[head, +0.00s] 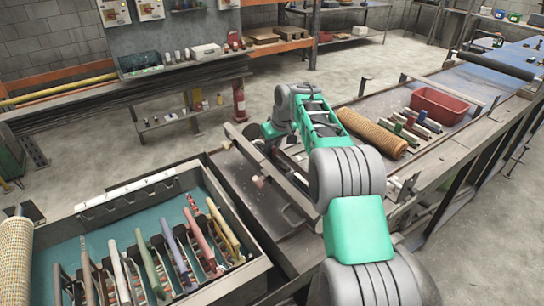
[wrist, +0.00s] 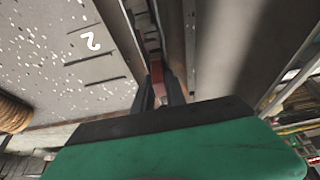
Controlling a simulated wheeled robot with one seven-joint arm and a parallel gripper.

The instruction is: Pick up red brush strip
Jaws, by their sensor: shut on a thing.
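My gripper (wrist: 161,88) is pointed down into a narrow gap in the wrist view. Its two dark fingers are shut on a red piece, the red brush strip (wrist: 157,72), of which only a small part shows between the fingertips. In the head view my arm reaches over the near end of the workbench, and its wrist is bent down by a metal rail. The fingertips and the held strip cannot be made out there.
A teal-lined bin (head: 77,258) at the front left holds several coloured strips in slots. On the bench lie a tan mesh roll (head: 372,133), several short coloured strips (head: 418,124) and a red tray (head: 443,106). A metal rail (head: 267,158) borders the work area.

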